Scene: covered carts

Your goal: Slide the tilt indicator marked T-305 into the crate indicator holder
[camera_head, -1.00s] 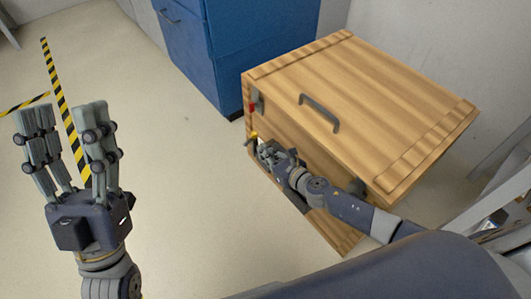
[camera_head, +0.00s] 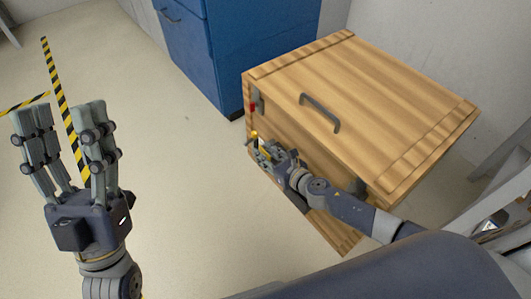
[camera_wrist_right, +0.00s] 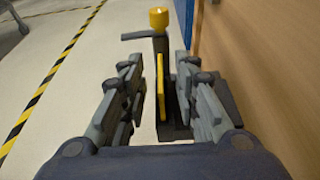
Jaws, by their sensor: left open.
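The wooden crate (camera_head: 380,95) stands on the floor at the right. In the right wrist view a thin yellow-edged plate (camera_wrist_right: 160,85) stands upright between the fingers of my right gripper (camera_wrist_right: 158,80), with a gap on both sides. A dark upright part with a yellow knob (camera_wrist_right: 158,18) and a side lever is just beyond it. The knob also shows in the head view (camera_head: 254,134). I cannot read T-305 or tell whether the plate is the indicator or sits in the holder. My right gripper (camera_head: 262,150) is low at the crate's front. My left gripper (camera_head: 65,118) is open and empty.
A grey handle (camera_head: 320,113) is on the crate's lid, and a red-marked latch (camera_head: 252,106) is at its left corner. A blue cabinet (camera_head: 240,45) stands behind. The floor at left is clear, with black-yellow tape (camera_head: 60,95).

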